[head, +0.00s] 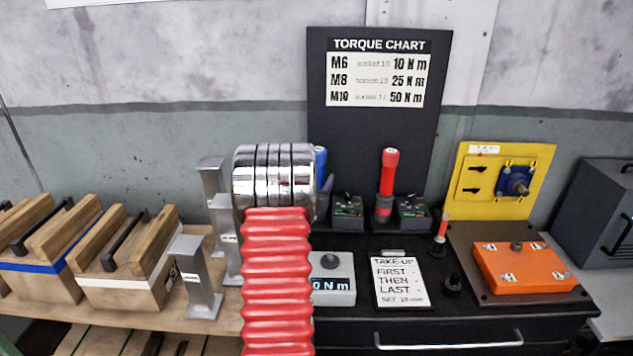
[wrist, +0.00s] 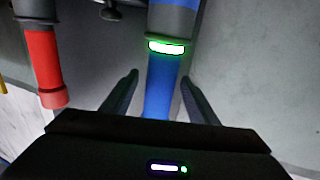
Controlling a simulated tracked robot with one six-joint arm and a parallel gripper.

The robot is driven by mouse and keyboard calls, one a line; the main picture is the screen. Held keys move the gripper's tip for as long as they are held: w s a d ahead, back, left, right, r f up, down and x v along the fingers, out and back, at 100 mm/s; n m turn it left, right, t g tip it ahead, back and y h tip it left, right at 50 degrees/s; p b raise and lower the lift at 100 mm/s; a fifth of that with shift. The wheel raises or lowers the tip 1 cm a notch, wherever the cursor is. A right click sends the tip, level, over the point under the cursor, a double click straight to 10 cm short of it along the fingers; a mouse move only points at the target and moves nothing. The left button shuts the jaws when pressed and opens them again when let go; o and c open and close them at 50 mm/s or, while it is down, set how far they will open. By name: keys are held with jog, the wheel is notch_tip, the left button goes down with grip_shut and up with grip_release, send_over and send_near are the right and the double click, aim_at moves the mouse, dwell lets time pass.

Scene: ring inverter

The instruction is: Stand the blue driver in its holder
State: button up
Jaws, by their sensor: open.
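The blue driver (head: 320,160) is mostly hidden behind my arm in the head view; its blue top shows just right of the chrome part. In the wrist view the blue driver (wrist: 160,75) has a blue handle, a green-lit white band and a grey section. My gripper (wrist: 158,92) is open, one finger on each side of the blue handle, with gaps visible beside it.
A red driver (head: 389,172) stands upright to the right, also seen in the wrist view (wrist: 44,65). Small grey boxes (head: 347,211) stand beside the drivers. The torque chart board (head: 440,110) rises behind. Right are a yellow panel (head: 520,165) and orange box (head: 530,268).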

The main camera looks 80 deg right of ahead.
jog(key=a, duration=1.3)
jog(key=shift+w+a+r, duration=0.15)
jog(key=shift+w+a, duration=0.05)
jog(key=shift+a, duration=0.2)
